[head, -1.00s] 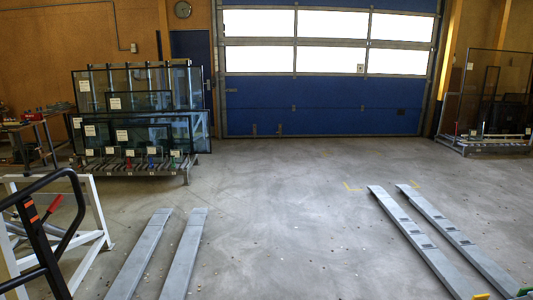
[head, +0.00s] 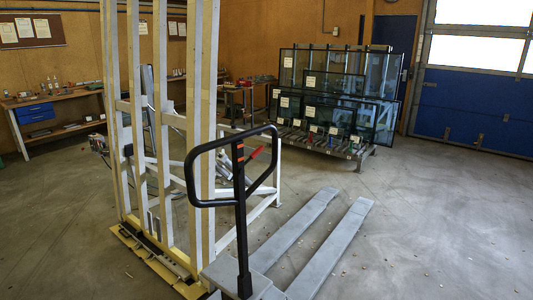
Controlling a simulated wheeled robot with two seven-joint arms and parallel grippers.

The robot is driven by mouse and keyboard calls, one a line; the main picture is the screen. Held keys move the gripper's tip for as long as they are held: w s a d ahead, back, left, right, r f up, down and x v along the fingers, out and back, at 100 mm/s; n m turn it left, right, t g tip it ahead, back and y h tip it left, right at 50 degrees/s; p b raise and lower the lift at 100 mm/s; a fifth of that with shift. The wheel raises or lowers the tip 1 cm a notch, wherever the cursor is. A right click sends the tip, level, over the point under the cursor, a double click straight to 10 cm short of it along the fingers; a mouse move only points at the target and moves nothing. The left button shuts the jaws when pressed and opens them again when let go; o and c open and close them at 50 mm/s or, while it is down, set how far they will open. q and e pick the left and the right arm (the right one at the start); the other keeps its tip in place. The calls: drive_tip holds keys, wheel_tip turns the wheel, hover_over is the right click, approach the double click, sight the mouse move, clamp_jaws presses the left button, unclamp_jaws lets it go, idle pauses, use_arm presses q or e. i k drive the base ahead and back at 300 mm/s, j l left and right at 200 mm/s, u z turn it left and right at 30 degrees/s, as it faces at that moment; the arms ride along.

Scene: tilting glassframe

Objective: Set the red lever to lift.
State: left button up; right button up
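The red lever (head: 254,154) sits near the top of the black upright of a pallet truck, inside its black loop handle (head: 191,170). It slants up to the right. Its exact setting cannot be told from here. The truck's grey forks (head: 330,243) lie low over the floor and point away to the upper right. Neither of my grippers is in the head view.
A tall white frame (head: 206,90) with upright posts stands directly left of the truck. A rack of glass panes (head: 340,85) stands behind, and a workbench (head: 60,107) at the far left. The floor (head: 440,220) to the right is clear.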

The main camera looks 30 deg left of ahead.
sight(261, 148)
drive_tip(key=u, duration=1.1)
